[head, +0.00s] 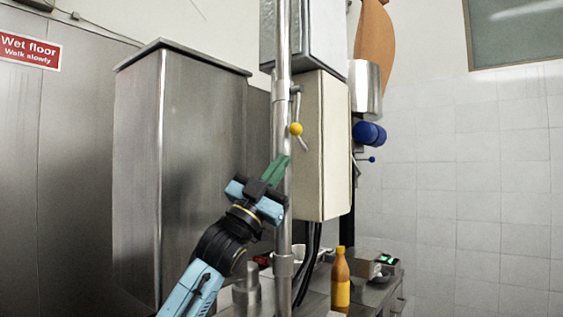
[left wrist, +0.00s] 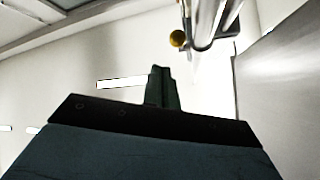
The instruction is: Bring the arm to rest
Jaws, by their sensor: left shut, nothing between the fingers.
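My left gripper (head: 275,170) is raised in the middle of the head view, on an arm that comes up from the bottom left. Its green fingers are together and hold nothing. It appears in front of the tall steel cabinet and close to the vertical metal pole; I cannot tell whether it touches the pole. In the left wrist view the closed fingers (left wrist: 159,86) point up toward bare wall and ceiling. My right gripper is not in view.
A metal pole (head: 283,130) with a yellow knob (head: 296,129) stands by a cream box (head: 323,150). A steel cabinet (head: 205,150) is at the left. An orange-brown bottle (head: 340,282) stands on a low counter below. Open space lies at the right, before the tiled wall.

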